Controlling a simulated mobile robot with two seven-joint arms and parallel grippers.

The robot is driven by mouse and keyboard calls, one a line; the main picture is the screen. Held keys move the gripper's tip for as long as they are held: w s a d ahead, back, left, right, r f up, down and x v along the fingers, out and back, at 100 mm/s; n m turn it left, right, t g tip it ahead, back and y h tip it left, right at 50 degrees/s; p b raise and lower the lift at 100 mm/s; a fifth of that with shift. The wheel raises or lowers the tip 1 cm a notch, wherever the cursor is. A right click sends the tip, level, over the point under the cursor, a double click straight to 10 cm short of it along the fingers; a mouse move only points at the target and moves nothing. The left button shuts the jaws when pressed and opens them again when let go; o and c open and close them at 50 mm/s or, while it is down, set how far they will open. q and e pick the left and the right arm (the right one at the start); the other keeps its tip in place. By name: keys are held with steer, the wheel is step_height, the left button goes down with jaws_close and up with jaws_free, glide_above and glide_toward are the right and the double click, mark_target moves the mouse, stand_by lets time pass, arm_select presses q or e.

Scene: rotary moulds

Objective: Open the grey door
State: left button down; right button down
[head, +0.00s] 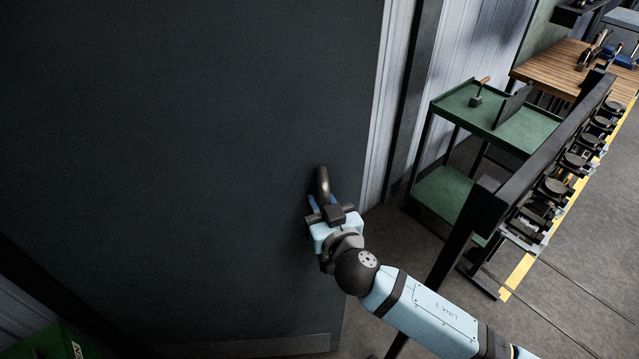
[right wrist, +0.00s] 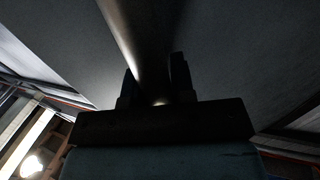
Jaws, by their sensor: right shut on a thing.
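The grey door (head: 190,150) is a large dark panel that fills the left and middle of the head view. Its right edge stands beside a pale corrugated wall. A dark curved handle (head: 322,182) sits near that edge. My right gripper (head: 318,203) is shut on the handle. In the right wrist view the handle (right wrist: 135,40) runs as a bar between the two dark fingers (right wrist: 155,90). The fingers hide part of the handle. My left gripper is in neither view.
A green two-shelf cart (head: 450,106) stands right of the door by the corrugated wall (head: 398,60). A dark rack (head: 545,150) with several round moulds runs along the right. A wooden bench (head: 550,68) is behind. Bare floor (head: 590,260) lies at lower right.

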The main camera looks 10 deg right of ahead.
steer(key=s+a+b, duration=0.2)
steer(key=s+a, duration=0.1)
steer(key=s, duration=0.9)
steer(key=shift+a+b, duration=0.15)
steer(key=shift+b, duration=0.2)
steer(key=shift+w+f, duration=0.1)
steer(key=c, duration=1.1)
jaws_free()
steer(key=shift+c, duration=0.2)
steer(key=shift+o, duration=0.9)
steer(key=shift+d, duration=0.2)
